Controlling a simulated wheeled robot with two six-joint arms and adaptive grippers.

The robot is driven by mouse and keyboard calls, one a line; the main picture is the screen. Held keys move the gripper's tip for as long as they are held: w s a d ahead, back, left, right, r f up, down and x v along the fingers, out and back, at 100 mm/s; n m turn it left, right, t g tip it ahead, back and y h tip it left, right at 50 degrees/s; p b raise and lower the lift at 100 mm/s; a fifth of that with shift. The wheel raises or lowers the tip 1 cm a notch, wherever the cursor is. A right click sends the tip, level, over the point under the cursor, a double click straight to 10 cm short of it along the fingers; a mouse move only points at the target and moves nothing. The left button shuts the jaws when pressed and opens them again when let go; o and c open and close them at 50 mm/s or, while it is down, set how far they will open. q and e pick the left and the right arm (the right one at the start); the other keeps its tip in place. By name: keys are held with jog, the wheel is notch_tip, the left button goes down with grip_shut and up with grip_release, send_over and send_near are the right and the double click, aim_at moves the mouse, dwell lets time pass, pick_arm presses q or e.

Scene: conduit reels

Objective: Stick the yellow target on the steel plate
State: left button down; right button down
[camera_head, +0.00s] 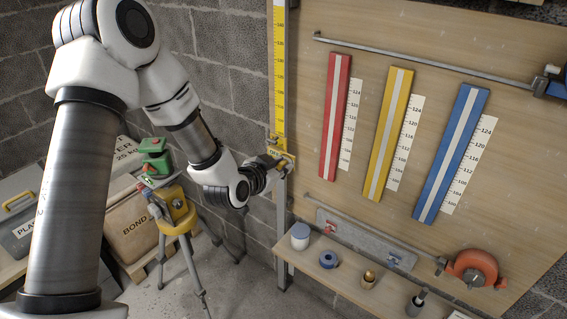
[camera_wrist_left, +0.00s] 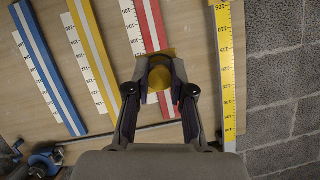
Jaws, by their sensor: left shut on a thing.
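My left gripper (camera_head: 277,162) is shut on the yellow target (camera_wrist_left: 160,77), which shows a round yellow face between the fingers (camera_wrist_left: 159,92) in the wrist view. In the head view the target (camera_head: 285,157) is partly hidden by the fingers and lies in front of the yellow measuring staff. The steel plate (camera_head: 362,239) is a long grey strip low on the wooden board, below and right of the gripper and apart from it. A small red piece (camera_head: 329,228) is at its left part and a blue one (camera_head: 394,260) at its right. My right gripper is not in view.
Red (camera_head: 335,117), yellow (camera_head: 389,133) and blue (camera_head: 451,155) striped bars hang on the board. A shelf (camera_head: 340,284) below the plate holds a white jar (camera_head: 300,236), a blue tape roll (camera_head: 328,260) and cups. An orange reel (camera_head: 474,269) is at right. A yellow tripod (camera_head: 178,226) stands left.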

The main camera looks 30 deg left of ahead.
pick_arm(q)
jog(key=shift+s+f, duration=0.1)
jog(key=shift+s, duration=0.3)
jog(key=shift+s+a+p, duration=0.15)
jog(key=shift+s, duration=0.65)
jog(key=shift+s+a+p, duration=0.1)
jog(key=shift+s+p, duration=0.05)
jog(key=shift+s, duration=0.6)
